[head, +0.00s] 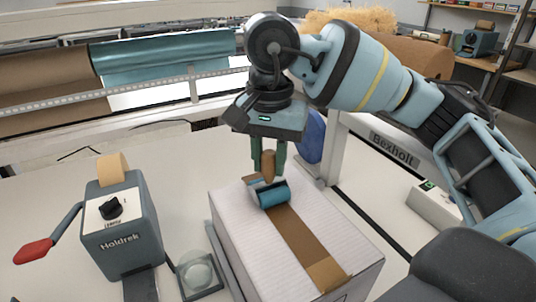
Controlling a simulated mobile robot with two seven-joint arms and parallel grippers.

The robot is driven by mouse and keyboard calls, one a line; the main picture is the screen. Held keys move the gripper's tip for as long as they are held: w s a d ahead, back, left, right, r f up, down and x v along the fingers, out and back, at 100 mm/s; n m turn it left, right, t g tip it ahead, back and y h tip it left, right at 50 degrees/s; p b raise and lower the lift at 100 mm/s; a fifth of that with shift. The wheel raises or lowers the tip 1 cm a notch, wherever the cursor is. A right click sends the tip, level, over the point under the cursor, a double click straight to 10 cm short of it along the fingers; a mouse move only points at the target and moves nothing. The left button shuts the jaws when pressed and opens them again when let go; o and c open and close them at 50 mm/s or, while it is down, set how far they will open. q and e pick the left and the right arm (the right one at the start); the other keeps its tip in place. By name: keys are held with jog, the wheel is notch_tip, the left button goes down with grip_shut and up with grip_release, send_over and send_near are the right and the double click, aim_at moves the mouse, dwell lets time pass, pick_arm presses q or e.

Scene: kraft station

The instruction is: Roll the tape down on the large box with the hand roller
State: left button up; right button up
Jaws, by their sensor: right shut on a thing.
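The large box (230,222) is white and stands closed at the lower middle of the head view. A brown strip of tape (300,243) runs along its top and folds over the near edge. My right gripper (268,160) points down above the far end of the box. It is shut on the wooden handle of the hand roller (274,194). The teal roller sits at the far part of the tape strip and looks to be touching it. The tape's far end is partly hidden behind the roller. My left gripper is not in view.
A grey tape dispenser (119,228) with a red-handled lever stands left of the box. A small tray with a clear dome (197,274) sits between them. Paper rolls (165,60) line the back. The white table is clear behind the dispenser.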

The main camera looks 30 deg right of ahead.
jog(key=shift+s, duration=0.1)
jog(key=shift+s, duration=0.85)
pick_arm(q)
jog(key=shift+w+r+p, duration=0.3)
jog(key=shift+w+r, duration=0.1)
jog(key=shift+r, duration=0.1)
pick_arm(e)
jog(key=shift+s+f, duration=0.2)
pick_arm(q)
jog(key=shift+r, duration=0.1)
pick_arm(e)
jog(key=shift+s, duration=0.1)
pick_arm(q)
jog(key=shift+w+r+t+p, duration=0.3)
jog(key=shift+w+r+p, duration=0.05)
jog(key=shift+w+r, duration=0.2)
pick_arm(e)
jog(key=shift+s+a+r, duration=0.1)
jog(key=shift+s, duration=0.9)
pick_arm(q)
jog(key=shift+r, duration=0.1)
pick_arm(e)
jog(key=shift+s, duration=0.15)
